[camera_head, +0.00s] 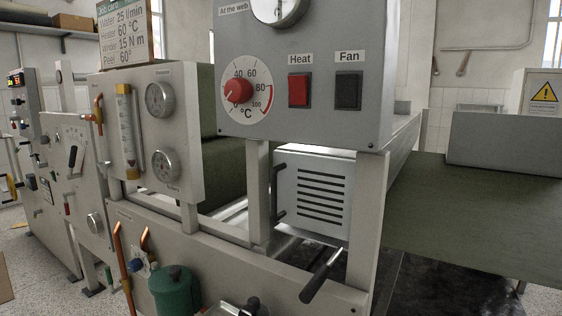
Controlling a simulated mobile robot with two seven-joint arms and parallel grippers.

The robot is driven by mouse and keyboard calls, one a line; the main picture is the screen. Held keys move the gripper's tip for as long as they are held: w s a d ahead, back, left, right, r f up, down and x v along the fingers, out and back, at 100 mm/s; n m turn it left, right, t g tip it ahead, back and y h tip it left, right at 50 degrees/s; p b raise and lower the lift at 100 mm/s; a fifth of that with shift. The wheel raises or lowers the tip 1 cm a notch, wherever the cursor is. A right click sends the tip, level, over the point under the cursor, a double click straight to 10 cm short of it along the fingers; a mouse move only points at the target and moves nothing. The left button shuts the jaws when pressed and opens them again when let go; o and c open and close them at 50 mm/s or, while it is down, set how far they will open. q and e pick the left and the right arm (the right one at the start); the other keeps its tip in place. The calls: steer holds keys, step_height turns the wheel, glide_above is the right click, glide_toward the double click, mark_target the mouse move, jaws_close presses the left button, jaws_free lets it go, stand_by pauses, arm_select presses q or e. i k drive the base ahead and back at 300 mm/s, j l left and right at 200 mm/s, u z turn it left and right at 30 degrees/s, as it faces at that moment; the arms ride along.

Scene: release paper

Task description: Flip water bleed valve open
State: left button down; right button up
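No label reading water bleed valve is legible, so I cannot tell which fitting it is. Higher up, an orange-handled fitting (98,110) sits left of a yellowish flow tube (126,130) on the gauge panel. The position of these fittings is too small to read. Neither of my grippers is in view.
A grey control box (310,118) with a red dial, a red Heat switch and a dark Fan switch overhangs the centre. Below it are a slotted heater box (312,192) and a protruding black-handled lever (321,276). A green web (460,215) spans the right.

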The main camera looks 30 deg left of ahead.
mark_target(90, 117)
steer(key=u, duration=2.15)
steer(key=i+j, duration=0.2)
steer(key=i, duration=0.35)
steer(key=i+j, duration=0.2)
steer(key=i, duration=0.3)
steer(key=i+j, duration=0.15)
steer(key=i, duration=0.4)
steer(key=i+j, duration=0.2)
steer(key=i, duration=0.3)
steer(key=i+j, duration=0.2)
steer(key=i, duration=0.35)
